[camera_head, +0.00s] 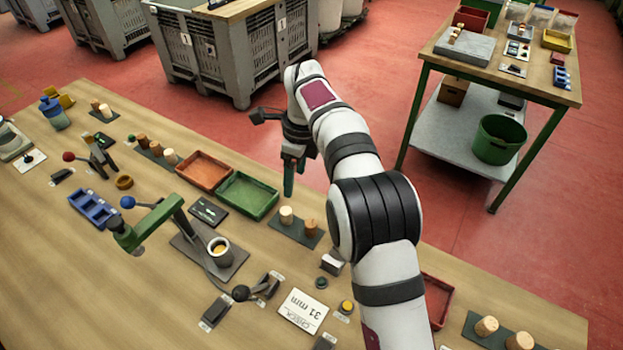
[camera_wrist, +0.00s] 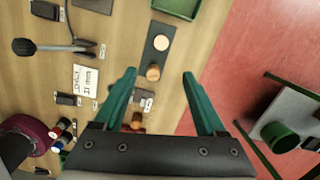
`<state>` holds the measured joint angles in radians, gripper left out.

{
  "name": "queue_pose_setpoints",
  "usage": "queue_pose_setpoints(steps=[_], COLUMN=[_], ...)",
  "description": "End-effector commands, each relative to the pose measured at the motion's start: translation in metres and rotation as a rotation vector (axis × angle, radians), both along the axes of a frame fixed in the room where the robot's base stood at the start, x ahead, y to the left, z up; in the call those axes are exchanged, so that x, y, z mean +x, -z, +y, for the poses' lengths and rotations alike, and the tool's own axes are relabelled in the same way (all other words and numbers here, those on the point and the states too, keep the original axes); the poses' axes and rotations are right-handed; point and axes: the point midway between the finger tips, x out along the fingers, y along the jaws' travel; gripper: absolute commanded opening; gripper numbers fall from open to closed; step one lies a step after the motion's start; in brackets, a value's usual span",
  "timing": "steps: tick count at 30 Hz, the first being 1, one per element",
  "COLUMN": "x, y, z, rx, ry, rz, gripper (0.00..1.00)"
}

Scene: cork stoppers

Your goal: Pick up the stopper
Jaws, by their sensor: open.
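Several cork stoppers are in view, and I cannot tell which one the task means. A pale stopper (camera_head: 286,215) and a browner stopper (camera_head: 310,228) stand apart on a dark strip (camera_head: 297,236) near the bench's far edge. In the wrist view the pale stopper (camera_wrist: 161,44) is farther up and the brown stopper (camera_wrist: 153,72) appears between my fingertips. My gripper (camera_head: 293,178) is open and empty, above the bench near its far edge, pointing down; its teal fingers (camera_wrist: 159,74) are spread wide. Neither finger touches a stopper.
A green tray (camera_head: 248,196) and an orange tray (camera_head: 203,171) lie left of the strip. A green lever press (camera_head: 150,226) stands nearer. More stoppers (camera_head: 487,326) stand at the lower right. A "31 mm" card (camera_head: 302,310) lies flat. Red floor lies beyond the bench.

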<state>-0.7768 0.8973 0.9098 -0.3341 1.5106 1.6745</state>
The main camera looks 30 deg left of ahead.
Motion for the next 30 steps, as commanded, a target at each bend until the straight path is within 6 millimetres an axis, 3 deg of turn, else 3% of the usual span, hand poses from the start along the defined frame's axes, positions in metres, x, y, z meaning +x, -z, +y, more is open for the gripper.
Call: queue_pose_setpoints(steps=[9,21,30], x=[-0.003,-0.005,-0.005], y=[0.082,0.146,0.155], z=[0.012,0.030,0.031], rx=[-0.003,0.000,0.001], ry=[0.009,0.008,0.009], rz=[0.004,0.001,-0.001], gripper=[0.73,0.73,0.71])
